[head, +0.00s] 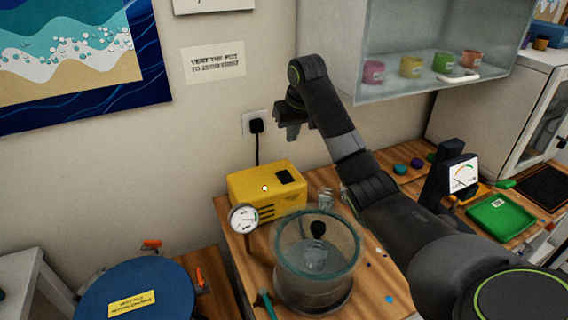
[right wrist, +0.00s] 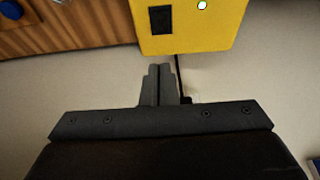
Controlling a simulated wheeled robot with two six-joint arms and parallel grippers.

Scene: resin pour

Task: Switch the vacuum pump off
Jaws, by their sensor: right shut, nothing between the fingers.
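The yellow vacuum pump (head: 262,195) stands on the wooden bench against the wall. A dark rectangular panel or switch (head: 285,176) and a small white dot (head: 265,188) show on its top; I cannot tell the switch's position. In the right wrist view the yellow pump (right wrist: 190,32) shows at the top, with the dark rectangle (right wrist: 160,19) on it. My right gripper (head: 289,135) is shut and empty, raised near the wall above the pump and apart from it. Its closed fingers also show in the right wrist view (right wrist: 159,72). My left gripper is not in view.
A clear vacuum chamber (head: 316,262) stands in front of the pump, with a pressure gauge (head: 243,218) at its left. A black plug (head: 256,126) and cord run up behind the pump. A glass-fronted cabinet (head: 440,50) with coloured cups hangs right of my arm. A blue lid (head: 135,285) lies lower left.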

